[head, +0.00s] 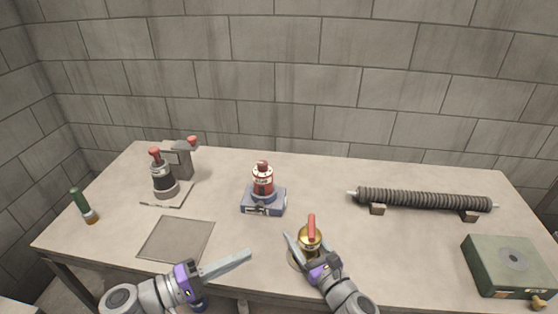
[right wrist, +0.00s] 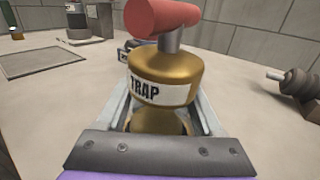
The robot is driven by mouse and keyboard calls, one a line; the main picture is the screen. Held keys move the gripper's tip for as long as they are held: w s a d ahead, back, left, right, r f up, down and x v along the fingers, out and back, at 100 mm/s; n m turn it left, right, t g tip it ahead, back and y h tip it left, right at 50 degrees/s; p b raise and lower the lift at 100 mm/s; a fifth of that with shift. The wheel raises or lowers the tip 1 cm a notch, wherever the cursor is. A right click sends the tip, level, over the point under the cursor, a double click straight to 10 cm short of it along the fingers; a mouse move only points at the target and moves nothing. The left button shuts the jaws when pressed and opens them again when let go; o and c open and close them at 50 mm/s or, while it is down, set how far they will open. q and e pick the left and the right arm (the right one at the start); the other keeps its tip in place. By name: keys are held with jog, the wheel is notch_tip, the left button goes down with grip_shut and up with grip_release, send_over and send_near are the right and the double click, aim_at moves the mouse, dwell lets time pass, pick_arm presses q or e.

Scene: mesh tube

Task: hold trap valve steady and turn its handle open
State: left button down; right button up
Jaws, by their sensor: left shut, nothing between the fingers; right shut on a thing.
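The trap valve (head: 310,240) is a brass body with a white band near the front edge of the table. In the right wrist view the valve (right wrist: 163,70) fills the middle, and its band reads TRAP. Its red bar handle (head: 311,226) sits on a short grey stem on top; it also shows in the right wrist view (right wrist: 160,14). My right gripper (head: 303,252) is shut on the valve body, with a finger on either side. My left gripper (head: 248,254) is shut and empty, left of the valve and apart from it.
A red bottle-like device on a blue-grey base (head: 264,201) stands behind the valve. A black device with a red top (head: 163,178) and a flat grey plate (head: 176,240) are left. A ribbed tube (head: 425,200) lies right, near a green box (head: 508,266).

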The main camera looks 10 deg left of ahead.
jog(key=o, duration=1.6)
jog(key=shift+c, duration=0.2)
